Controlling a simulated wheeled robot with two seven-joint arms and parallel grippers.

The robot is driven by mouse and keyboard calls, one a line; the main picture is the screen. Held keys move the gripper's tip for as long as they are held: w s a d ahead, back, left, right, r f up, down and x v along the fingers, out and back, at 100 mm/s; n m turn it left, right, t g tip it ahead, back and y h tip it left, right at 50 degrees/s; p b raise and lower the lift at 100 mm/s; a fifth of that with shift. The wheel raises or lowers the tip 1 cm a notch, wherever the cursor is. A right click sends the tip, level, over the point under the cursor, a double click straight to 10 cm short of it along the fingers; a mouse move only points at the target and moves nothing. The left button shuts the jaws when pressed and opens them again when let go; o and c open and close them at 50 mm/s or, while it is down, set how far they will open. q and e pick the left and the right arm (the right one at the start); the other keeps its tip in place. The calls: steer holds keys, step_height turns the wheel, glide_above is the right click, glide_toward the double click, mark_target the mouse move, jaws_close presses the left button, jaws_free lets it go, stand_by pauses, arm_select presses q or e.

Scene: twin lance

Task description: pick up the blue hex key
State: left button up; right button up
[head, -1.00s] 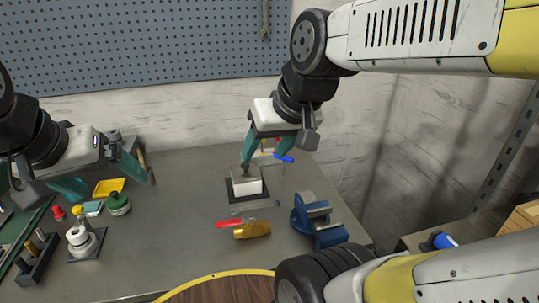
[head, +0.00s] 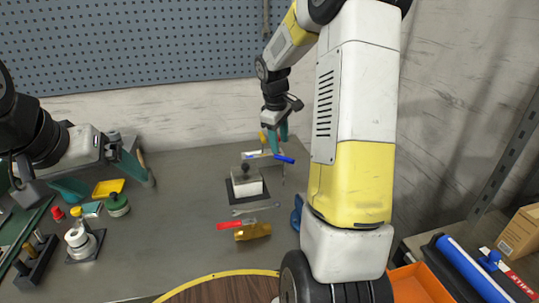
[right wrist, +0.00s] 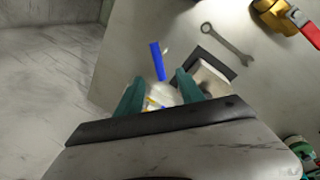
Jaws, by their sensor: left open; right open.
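The blue hex key (head: 284,159) stands out at the back of the grey bench, beside a small pale holder (head: 258,159). My right gripper (head: 276,146) is open just above and behind it, with teal fingers pointing down. In the right wrist view the blue hex key (right wrist: 157,61) shows ahead of the gap between the open fingers (right wrist: 158,88), not gripped. Its lower end is hard to make out. My left gripper (head: 110,184) is open and empty over the left side of the bench.
A block with a dark knob (head: 246,182) stands just in front of the holder. My right arm hides most of a blue vise (head: 297,214). A yellow tray (head: 109,187) and small parts are at left.

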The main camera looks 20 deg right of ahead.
mark_target(283, 159)
steer(key=f, duration=0.2)
steer(key=d+f, duration=0.1)
steer(key=f, duration=0.4)
steer(key=shift+w+d+f, duration=0.3)
steer(key=shift+f, duration=0.1)
jaws_close()
